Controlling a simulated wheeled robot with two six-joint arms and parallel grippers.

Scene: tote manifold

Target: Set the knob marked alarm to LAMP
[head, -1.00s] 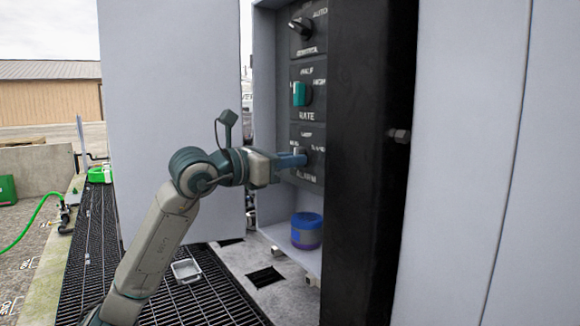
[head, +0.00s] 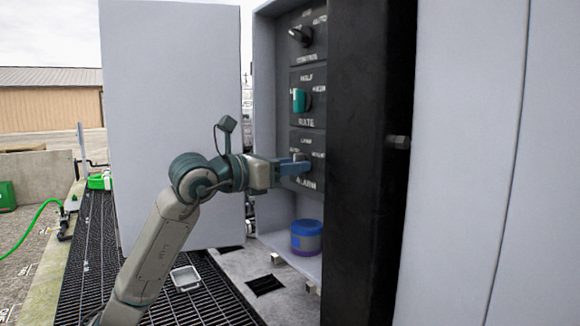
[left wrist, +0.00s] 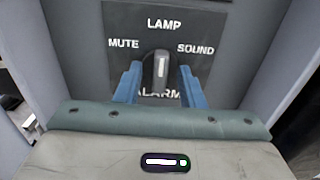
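The alarm knob (left wrist: 160,68) is a dark knob with a white pointer line, on a dark plate marked MUTE, LAMP, SOUND and ALARM. In the left wrist view its line points up at LAMP. My left gripper (left wrist: 160,84) is open, with one blue finger on each side of the knob and a visible gap on both sides. In the head view the left gripper (head: 296,167) is at the lowest plate in the cabinet and hides most of that knob. My right gripper is in neither view.
Above are the green rate knob (head: 299,100) and a black knob (head: 300,36). A blue-purple jar (head: 306,237) stands on the cabinet floor below my gripper. The open cabinet door (head: 170,120) is at left, and a dark post (head: 362,200) stands close on the right.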

